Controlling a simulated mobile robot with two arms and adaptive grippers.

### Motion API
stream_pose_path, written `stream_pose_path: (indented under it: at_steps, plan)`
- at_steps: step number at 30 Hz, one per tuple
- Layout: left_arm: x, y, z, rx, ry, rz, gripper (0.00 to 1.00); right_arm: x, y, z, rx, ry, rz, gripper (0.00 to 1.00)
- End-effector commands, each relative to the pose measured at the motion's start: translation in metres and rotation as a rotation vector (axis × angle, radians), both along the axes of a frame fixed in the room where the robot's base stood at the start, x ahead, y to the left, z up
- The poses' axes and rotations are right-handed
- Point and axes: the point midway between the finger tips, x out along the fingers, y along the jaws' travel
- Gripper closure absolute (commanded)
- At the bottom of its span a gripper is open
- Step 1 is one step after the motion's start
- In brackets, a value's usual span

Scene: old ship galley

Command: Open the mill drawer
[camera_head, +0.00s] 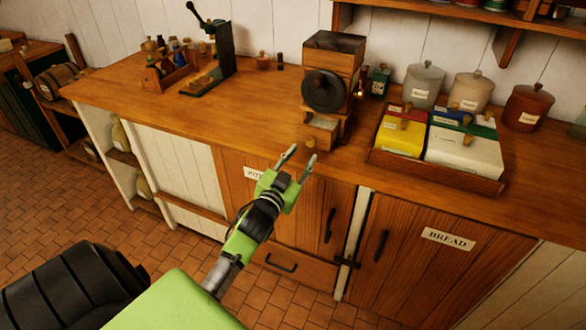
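The mill (336,60) stands on the wooden counter, a wooden box body with a dark round wheel on its front. Its small drawer (322,123) is low on the front, under the wheel; it appears to stick out, with a pale inside showing. A round wooden knob (310,144) is at the drawer's front. My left gripper (298,157) is open and empty, its two fingers apart and pointing up toward the knob. The fingertips look just short of the knob in the picture; I cannot tell whether they touch it. My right gripper is not in view.
A wooden tray (437,172) with colored lidded boxes stands right of the mill, with canisters (424,85) behind it. A dark green stand (216,58) and a bottle caddy (166,70) stand at the left. The counter (240,110) between is mostly clear. Cupboard doors lie below.

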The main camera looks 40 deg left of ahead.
Motion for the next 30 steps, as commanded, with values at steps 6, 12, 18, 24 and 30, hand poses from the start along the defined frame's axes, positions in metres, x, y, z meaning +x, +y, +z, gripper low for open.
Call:
stream_pose_path:
  at_steps: [6, 12, 18, 24, 30]
  plan:
    - [-0.043, -0.01, -0.001, -0.001, 0.001, 0.0, 0.66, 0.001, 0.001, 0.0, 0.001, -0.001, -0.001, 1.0]
    - [-0.06, -0.014, 0.001, 0.001, -0.001, 0.0, 0.66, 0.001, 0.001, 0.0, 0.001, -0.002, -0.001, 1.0]
    - [-0.062, -0.015, 0.001, 0.001, -0.003, 0.0, 0.66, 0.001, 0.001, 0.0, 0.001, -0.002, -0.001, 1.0]
    - [-0.062, -0.015, 0.001, 0.001, -0.002, -0.001, 0.66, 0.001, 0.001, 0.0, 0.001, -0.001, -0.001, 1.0]
    - [-0.062, -0.015, 0.0, 0.0, -0.001, 0.0, 0.66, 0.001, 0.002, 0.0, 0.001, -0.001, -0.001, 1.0]
